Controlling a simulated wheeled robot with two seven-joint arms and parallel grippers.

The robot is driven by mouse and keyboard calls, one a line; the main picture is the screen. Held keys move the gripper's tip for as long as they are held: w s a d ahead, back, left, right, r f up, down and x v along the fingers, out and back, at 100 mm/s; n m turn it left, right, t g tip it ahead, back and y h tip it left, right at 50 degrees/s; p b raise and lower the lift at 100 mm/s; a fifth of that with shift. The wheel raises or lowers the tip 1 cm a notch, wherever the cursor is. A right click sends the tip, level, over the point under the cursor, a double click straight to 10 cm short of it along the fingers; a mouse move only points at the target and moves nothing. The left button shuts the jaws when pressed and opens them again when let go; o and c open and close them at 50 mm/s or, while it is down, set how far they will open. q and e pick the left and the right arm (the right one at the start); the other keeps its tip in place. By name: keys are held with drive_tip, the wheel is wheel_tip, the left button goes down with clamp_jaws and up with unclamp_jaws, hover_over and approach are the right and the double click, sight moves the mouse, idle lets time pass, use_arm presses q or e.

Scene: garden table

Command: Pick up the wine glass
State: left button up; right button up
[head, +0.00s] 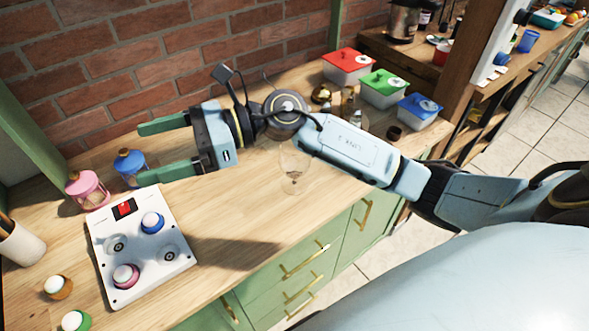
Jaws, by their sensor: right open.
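A clear wine glass (294,162) stands on the wooden counter, just in front of my right forearm. It is see-through and faint, and its top edge is close to the arm in the picture. My right gripper (142,150) is open and empty, its green fingers pointing left. It is well to the left of the glass, over the counter near the brick wall. My left gripper is not in view.
A white button panel (142,245) lies in front. Red (348,67), green (384,88) and blue (418,111) lidded containers stand at right. Clear glassware (352,116) stands behind my forearm.

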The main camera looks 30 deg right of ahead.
drive_tip(key=w+d+f+n+g+h, duration=0.1)
drive_tip(key=d+f+n+g+h, duration=0.1)
drive_tip(key=d+f+n+h, duration=0.3)
drive_tip(key=n+g+h, duration=0.1)
drive_tip(key=n+h, duration=0.2)
drive_tip(key=h, duration=1)
hover_over(294, 153)
drive_tip(key=s+a, duration=0.3)
drive_tip(key=f, duration=0.2)
drive_tip(key=shift+d+f+p, duration=0.2)
drive_tip(key=shift+f, duration=1.9)
drive_tip(key=shift+d+f+p, duration=0.15)
drive_tip(key=shift+d+f, duration=0.05)
drive_tip(key=shift+f, duration=1.9)
drive_tip(key=shift+d+f+p, duration=0.2)
drive_tip(key=shift+f, duration=1.9)
drive_tip(key=c, duration=1.4)
drive_tip(key=shift+r, duration=0.1)
